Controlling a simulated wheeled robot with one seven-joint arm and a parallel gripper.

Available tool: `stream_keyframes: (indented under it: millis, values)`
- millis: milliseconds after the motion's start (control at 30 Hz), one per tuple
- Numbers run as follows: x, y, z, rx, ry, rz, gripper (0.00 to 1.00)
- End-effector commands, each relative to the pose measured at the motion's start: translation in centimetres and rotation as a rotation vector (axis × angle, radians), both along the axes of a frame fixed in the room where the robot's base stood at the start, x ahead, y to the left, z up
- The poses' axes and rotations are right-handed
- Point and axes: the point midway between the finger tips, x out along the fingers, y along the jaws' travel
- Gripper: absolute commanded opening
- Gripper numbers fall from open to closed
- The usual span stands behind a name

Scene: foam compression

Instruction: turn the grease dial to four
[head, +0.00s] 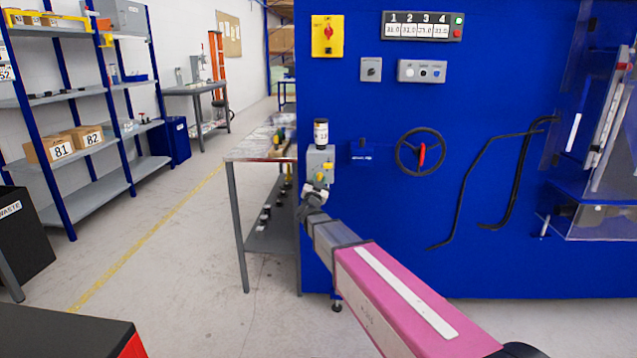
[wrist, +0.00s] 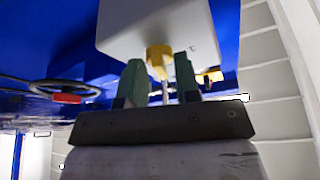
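A grey box (head: 311,165) is mounted on the left end of the blue machine front, with a dark, white-labelled canister (head: 321,133) on top. Yellow parts (head: 327,167) show on it. In the wrist view, a yellow knob (wrist: 159,62) sits at the lower edge of the pale box (wrist: 150,25). My gripper (wrist: 159,68) has its two green fingers apart, one on each side of the knob. Whether they touch it is unclear. In the head view my gripper (head: 314,192) is at the box's lower part. No dial numbers are readable.
A black handwheel (head: 404,141) with a red grip is to the right, also in the wrist view (wrist: 62,89). A second yellow part (wrist: 210,77) lies just right of my fingers.

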Motion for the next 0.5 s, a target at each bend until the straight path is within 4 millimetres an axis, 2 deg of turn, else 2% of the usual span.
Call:
stream_keyframes:
  millis: [33, 67, 100, 500]
  values:
    - [-0.01, 0.00, 0.00, 0.000, 0.000, 0.000, 0.13]
    - [-0.01, 0.00, 0.00, 0.000, 0.000, 0.000, 0.03]
    - [0.00, 0.00, -0.01, 0.000, 0.000, 0.000, 0.00]
    - [0.18, 0.04, 0.08, 0.031, -0.003, -0.001, 0.00]
